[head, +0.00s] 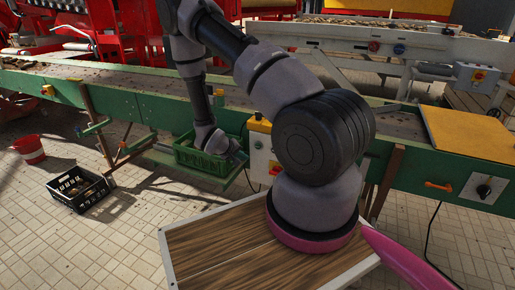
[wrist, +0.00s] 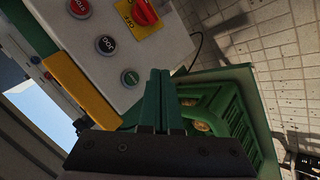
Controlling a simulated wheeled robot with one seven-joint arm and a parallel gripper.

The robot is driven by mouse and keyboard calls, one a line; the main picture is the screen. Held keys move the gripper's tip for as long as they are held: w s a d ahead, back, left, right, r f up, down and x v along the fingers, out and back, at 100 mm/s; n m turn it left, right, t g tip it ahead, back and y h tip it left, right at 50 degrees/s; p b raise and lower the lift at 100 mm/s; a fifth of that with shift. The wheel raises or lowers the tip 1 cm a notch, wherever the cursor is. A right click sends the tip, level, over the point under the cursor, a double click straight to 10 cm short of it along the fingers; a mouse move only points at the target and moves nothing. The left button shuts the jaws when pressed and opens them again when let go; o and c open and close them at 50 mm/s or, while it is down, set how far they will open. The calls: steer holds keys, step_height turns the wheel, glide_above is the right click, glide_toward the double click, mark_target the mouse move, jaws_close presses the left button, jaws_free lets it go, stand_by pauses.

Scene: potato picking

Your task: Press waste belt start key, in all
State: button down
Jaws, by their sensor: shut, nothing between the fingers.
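A pale control box (wrist: 120,45) fills the upper left of the wrist view. It carries a red button (wrist: 79,7), a black button (wrist: 105,45), a green button (wrist: 130,77) and a red rotary switch (wrist: 143,12) on a yellow plate. Their labels are too small to read surely. My gripper (wrist: 160,75) is shut and empty, its green fingertips just right of the green button; I cannot tell if they touch the box. In the head view the box (head: 258,160) is partly hidden behind my arm, with my gripper (head: 240,156) at its left side.
A green crate (head: 200,160) with potatoes stands below my gripper, and it also shows in the wrist view (wrist: 262,125). A green conveyor (head: 150,108) runs behind. A black crate (head: 78,190) and a red bucket (head: 29,149) are on the tiled floor at left.

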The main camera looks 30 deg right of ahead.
mark_target(258, 149)
steer(key=shift+s+a+f, duration=0.1)
steer(key=shift+f, duration=0.65)
steer(key=shift+w+d, duration=0.9)
steer(key=shift+d, duration=0.25)
steer(key=shift+w+d, duration=0.9)
steer(key=shift+d, duration=0.3)
steer(key=shift+w+d, duration=0.9)
steer(key=shift+d, duration=0.25)
steer(key=shift+w+d, duration=0.25)
steer(key=shift+d, duration=0.1)
steer(key=shift+w+d, duration=0.25)
steer(key=shift+d, duration=0.05)
steer(key=shift+s+a, duration=0.5)
steer(key=shift+a, duration=0.15)
